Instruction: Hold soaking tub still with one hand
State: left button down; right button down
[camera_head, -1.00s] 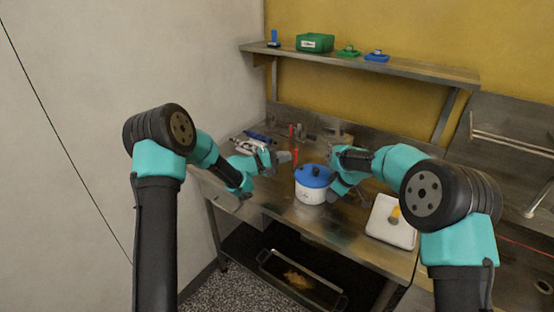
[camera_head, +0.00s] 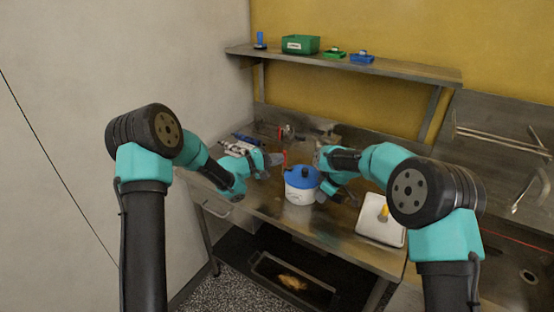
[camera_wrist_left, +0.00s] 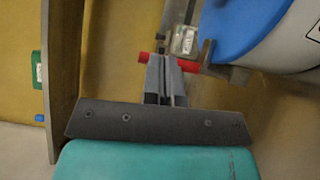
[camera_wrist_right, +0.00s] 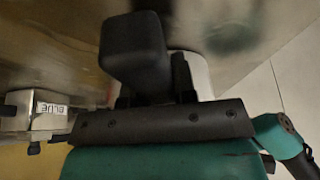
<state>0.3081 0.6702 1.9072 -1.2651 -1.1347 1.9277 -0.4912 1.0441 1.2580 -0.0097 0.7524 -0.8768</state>
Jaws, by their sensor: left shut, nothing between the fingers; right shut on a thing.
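The soaking tub (camera_head: 300,196) is white with a blue lid (camera_head: 303,174) and a dark knob, upright on the steel table. Part of it shows at the upper right of the left wrist view (camera_wrist_left: 285,45). My right gripper (camera_head: 325,191) is at the tub's right side. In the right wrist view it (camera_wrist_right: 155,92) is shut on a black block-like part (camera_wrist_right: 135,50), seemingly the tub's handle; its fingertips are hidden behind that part. My left gripper (camera_head: 277,159) is shut and empty, left of and behind the tub. Its fingers (camera_wrist_left: 165,70) show closed together, near a red part (camera_wrist_left: 165,63).
A white tray (camera_head: 381,222) with a yellow-handled brush stands on the right of the table. Several tools lie at the back left. A shelf (camera_head: 350,65) above holds a green box (camera_head: 300,44) and small blue and green items. A dark tray (camera_head: 290,280) is below.

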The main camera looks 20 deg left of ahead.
pick_arm(q)
jog(key=v, duration=1.4)
jog(key=shift+r, duration=0.3)
pick_arm(e)
jog(key=c, duration=0.8)
grip_release()
jog(key=shift+c, duration=0.2)
jog(key=shift+r, duration=0.1)
jog(key=v, duration=1.1)
jog(key=shift+d+r, duration=0.2)
jog(key=shift+r, duration=0.15)
